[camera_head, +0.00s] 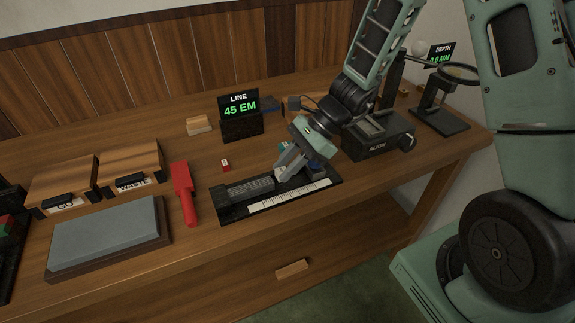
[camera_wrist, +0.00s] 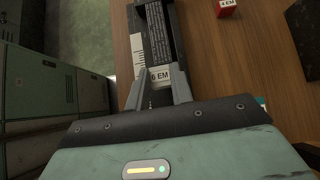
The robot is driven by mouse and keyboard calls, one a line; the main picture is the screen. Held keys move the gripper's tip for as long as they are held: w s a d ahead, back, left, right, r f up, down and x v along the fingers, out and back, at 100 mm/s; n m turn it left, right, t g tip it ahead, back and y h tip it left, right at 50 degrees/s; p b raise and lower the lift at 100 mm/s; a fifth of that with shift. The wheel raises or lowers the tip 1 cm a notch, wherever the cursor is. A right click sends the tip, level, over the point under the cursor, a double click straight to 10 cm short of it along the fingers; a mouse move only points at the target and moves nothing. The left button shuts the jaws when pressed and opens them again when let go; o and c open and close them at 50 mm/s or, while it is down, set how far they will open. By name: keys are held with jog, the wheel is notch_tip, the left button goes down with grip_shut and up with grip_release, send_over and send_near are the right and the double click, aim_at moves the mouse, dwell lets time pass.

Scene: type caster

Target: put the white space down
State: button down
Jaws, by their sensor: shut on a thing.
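The white space, a small pale block marked "6 EM" (camera_wrist: 160,74), sits between the fingertips of my gripper (camera_wrist: 160,88) in the wrist view. My gripper is shut on it. In the head view my gripper (camera_head: 282,174) is low over the black composing stick (camera_head: 238,212), and the white space cannot be made out there. The stick holds a row of grey type (camera_head: 250,188) and has a white scale along its front. The white space is at the near end of that row; whether it touches the stick's floor is hidden.
A red block with a white "4 EM" face (camera_wrist: 227,7) stands behind the stick. A red tool (camera_head: 184,194) lies left of it, by a grey stone slab (camera_head: 108,236). The "LINE 45 EM" display (camera_head: 239,115) stands behind; a black device (camera_head: 378,142) is right.

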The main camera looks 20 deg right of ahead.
jog(key=shift+s+d+f, duration=0.1)
jog(key=shift+s+f, duration=0.1)
jog(key=shift+f, duration=0.35)
jog(key=c, duration=1.2)
grip_release()
jog(key=shift+s+f, duration=0.1)
jog(key=shift+c, duration=0.2)
jog(key=shift+r, duration=0.25)
jog(key=v, duration=0.8)
jog(key=p+v, duration=0.1)
jog(key=v, duration=0.3)
jog(key=shift+w+r, duration=0.3)
jog(key=shift+r, duration=0.15)
jog(key=s+a+r+n+h, duration=0.1)
jog(key=s+a+n+h, duration=0.3)
jog(key=s+a+n, duration=0.3)
jog(key=s+a+r+n+h, duration=0.2)
jog(key=s+a+n+h, duration=0.2)
jog(key=s+n, duration=0.9)
jog(key=shift+a+n, duration=1.9)
jog(key=shift+n, duration=1)
